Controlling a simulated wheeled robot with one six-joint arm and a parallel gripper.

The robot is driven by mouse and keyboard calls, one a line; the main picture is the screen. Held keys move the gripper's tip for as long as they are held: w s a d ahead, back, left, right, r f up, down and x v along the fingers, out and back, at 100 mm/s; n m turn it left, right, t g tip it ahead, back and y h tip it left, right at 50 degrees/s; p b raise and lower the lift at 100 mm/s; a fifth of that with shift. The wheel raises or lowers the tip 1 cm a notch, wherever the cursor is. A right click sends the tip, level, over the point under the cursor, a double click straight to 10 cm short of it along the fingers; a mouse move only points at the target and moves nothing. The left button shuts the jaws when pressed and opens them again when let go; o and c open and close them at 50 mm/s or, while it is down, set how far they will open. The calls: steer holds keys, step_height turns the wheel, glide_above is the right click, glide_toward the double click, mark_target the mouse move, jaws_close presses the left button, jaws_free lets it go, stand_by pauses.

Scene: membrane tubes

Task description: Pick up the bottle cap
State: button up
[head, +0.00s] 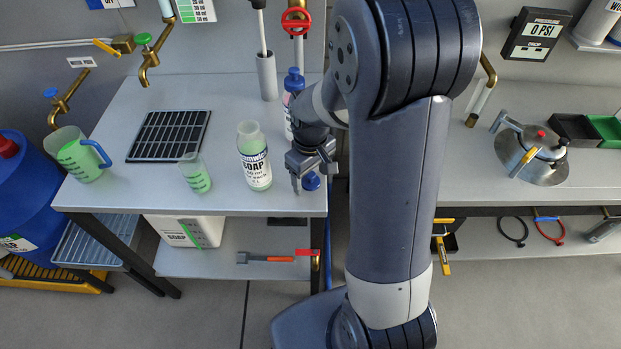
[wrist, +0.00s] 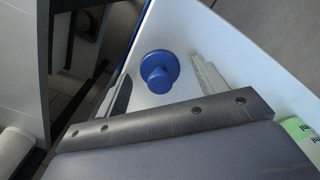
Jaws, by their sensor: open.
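The blue bottle cap (head: 311,181) lies on the white table near its front right corner. In the wrist view the cap (wrist: 158,72) shows as a round blue disc with a narrower raised part. My gripper (head: 313,175) is pointed down close to the cap. In the wrist view my gripper (wrist: 163,84) is open, with the cap between the lines of its two fingers and apart from both. I cannot tell the exact height of the fingertips above the table. The SOAP bottle (head: 254,158) stands upright just left of my gripper.
A blue-capped bottle (head: 293,100) stands behind my gripper. A green beaker (head: 195,173), a pitcher (head: 80,157) and a black rack (head: 170,136) are farther left. The table's right edge (wrist: 142,25) runs close to the cap, with a gap beyond it.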

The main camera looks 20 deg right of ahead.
steer(key=c, duration=1.1)
